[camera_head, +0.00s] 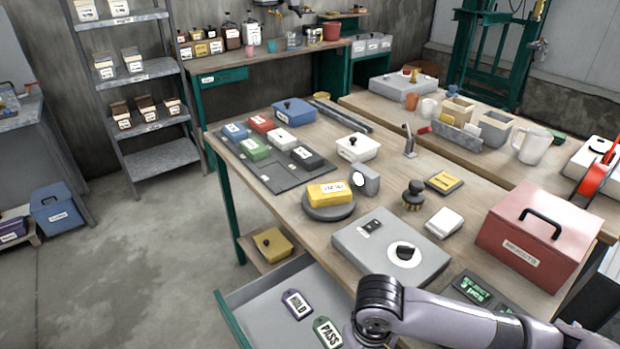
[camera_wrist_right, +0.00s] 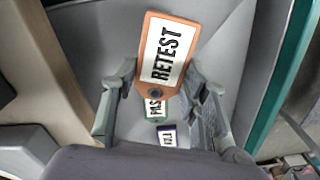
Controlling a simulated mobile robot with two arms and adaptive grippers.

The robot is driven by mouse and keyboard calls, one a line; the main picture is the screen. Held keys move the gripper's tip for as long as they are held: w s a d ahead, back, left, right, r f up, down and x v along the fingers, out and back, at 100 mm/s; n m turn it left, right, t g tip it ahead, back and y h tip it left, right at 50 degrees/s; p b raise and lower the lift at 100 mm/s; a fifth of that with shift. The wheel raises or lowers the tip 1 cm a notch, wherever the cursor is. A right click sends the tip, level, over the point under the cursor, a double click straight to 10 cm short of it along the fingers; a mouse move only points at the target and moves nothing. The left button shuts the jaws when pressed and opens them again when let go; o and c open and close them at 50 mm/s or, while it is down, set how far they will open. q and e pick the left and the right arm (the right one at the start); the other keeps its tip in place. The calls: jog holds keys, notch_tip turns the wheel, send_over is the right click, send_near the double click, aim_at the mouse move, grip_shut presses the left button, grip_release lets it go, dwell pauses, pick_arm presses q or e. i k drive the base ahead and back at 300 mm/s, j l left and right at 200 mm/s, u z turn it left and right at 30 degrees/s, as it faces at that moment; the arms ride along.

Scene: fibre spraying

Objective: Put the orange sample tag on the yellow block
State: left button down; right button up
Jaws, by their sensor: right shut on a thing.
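The orange sample tag (camera_wrist_right: 164,55), marked RETEST, is held between the fingers of my right gripper (camera_wrist_right: 162,82) in the right wrist view. It is above the open grey drawer. In the head view my right arm reaches in from the lower right over the drawer; its fingers and the orange tag are hidden there. The yellow block (camera_head: 329,194) lies on a dark round stand (camera_head: 328,210) on the workbench, with a white label on its side. It is apart from my right gripper, further up in the picture. My left gripper is out of view.
The open drawer (camera_head: 262,310) holds a purple HOLD tag (camera_head: 297,303) and a green PASS tag (camera_head: 327,332). A grey scale-like box (camera_head: 350,238) and a small grey device (camera_head: 366,180) stand near the block. A red toolbox (camera_head: 535,238) is at the right.

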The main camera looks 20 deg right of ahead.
aim_at(329, 189)
jog(key=i+j, duration=0.6)
jog(key=i, duration=0.15)
jog(key=i+j, duration=0.65)
jog(key=i, duration=0.15)
jog(key=i+j+z, duration=0.8)
jog(key=j, duration=0.35)
